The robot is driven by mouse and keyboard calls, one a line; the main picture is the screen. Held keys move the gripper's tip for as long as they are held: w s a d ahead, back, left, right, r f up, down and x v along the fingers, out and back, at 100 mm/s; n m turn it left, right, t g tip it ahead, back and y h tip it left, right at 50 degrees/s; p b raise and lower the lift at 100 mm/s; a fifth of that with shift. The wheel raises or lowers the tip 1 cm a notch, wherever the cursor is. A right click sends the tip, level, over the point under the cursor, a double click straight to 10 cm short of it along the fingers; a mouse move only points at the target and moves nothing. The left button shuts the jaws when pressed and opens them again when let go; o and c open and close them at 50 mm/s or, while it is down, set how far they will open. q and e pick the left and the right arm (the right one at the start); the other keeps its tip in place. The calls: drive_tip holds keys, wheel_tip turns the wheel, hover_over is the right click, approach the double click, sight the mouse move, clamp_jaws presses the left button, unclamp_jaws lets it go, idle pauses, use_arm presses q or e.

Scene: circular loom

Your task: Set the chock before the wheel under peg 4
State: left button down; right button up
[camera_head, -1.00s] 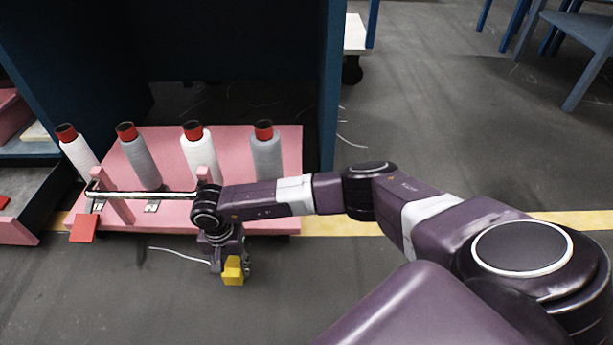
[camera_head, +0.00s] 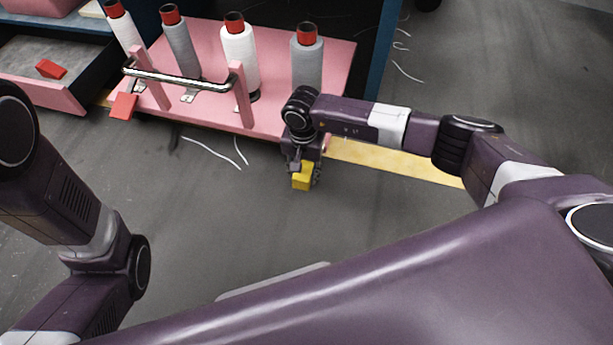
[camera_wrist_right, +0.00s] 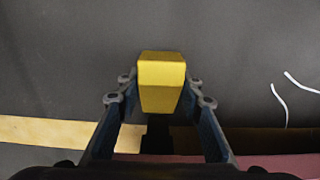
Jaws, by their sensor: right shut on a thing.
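The yellow chock (camera_head: 302,180) is held in my right gripper (camera_head: 303,168), beside the front right part of the pink cart (camera_head: 262,118). In the right wrist view the chock (camera_wrist_right: 161,82) sits between the two fingers of the gripper (camera_wrist_right: 160,98). Several pegs on the cart carry spools with red tops; the rightmost is a grey spool (camera_head: 307,62), just behind my right wrist. I cannot read which peg is numbered 4. No wheel shows clearly; the cart's edge and my wrist hide what is under it. My left arm shows at the left, but its gripper is out of view.
A yellow floor line (camera_head: 395,162) runs to the right. Loose white threads (camera_head: 212,152) lie on the floor. The grey floor before the cart is mostly clear.

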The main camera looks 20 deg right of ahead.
drive_tip(key=shift+f, duration=0.15)
drive_tip(key=shift+f, duration=0.2)
drive_tip(key=o, duration=1.4)
drive_tip(key=shift+r, duration=0.15)
